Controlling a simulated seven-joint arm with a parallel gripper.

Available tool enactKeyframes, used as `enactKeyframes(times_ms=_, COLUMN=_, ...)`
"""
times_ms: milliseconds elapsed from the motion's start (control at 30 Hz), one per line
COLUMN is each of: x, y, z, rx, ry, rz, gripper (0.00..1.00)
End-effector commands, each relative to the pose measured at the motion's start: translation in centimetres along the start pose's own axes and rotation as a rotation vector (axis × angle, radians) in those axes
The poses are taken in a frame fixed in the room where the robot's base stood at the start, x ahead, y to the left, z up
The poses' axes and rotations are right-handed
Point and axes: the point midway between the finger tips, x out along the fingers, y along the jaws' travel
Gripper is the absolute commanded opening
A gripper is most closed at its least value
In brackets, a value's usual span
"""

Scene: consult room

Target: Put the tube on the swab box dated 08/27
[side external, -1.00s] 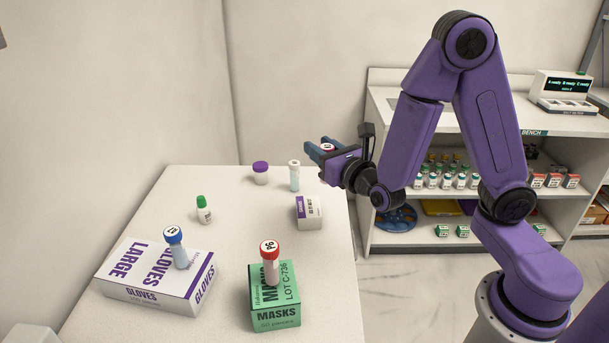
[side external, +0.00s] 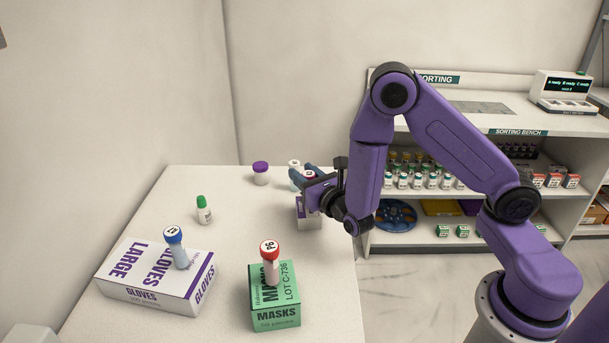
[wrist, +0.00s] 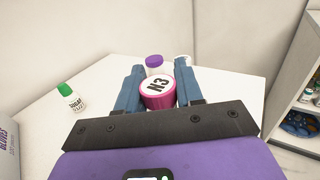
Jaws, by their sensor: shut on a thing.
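My gripper (side external: 307,180) is shut on a tube whose cap shows in the wrist view as a white top marked N3 with a magenta rim (wrist: 157,93). In the side view the gripper covers most of the tube. A small white box with purple print (side external: 309,221) lies directly below the gripper, partly hidden by it. Its print and any date are too small to read. I cannot tell whether the tube's bottom touches the box. The box is hidden in the wrist view.
A white gloves box (side external: 140,297) carries a blue-capped tube (side external: 178,250). A green masks box (side external: 275,318) carries a red-capped tube (side external: 269,262). A green-capped bottle (side external: 204,210), a purple-capped jar (side external: 261,175) and a clear vial (side external: 294,165) stand on the table. Shelves stand behind right.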

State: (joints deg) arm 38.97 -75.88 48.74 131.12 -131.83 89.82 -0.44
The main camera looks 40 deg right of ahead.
Motion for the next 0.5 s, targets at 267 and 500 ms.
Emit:
enactKeyframes(times_ms=267, x=-0.01, y=0.01, z=-0.11, rx=0.002, ry=-0.002, rz=0.0, gripper=0.07)
enactKeyframes(times_ms=500, x=-0.01, y=0.0, z=-0.44, rx=0.001, ry=-0.002, rz=0.0, gripper=0.56)
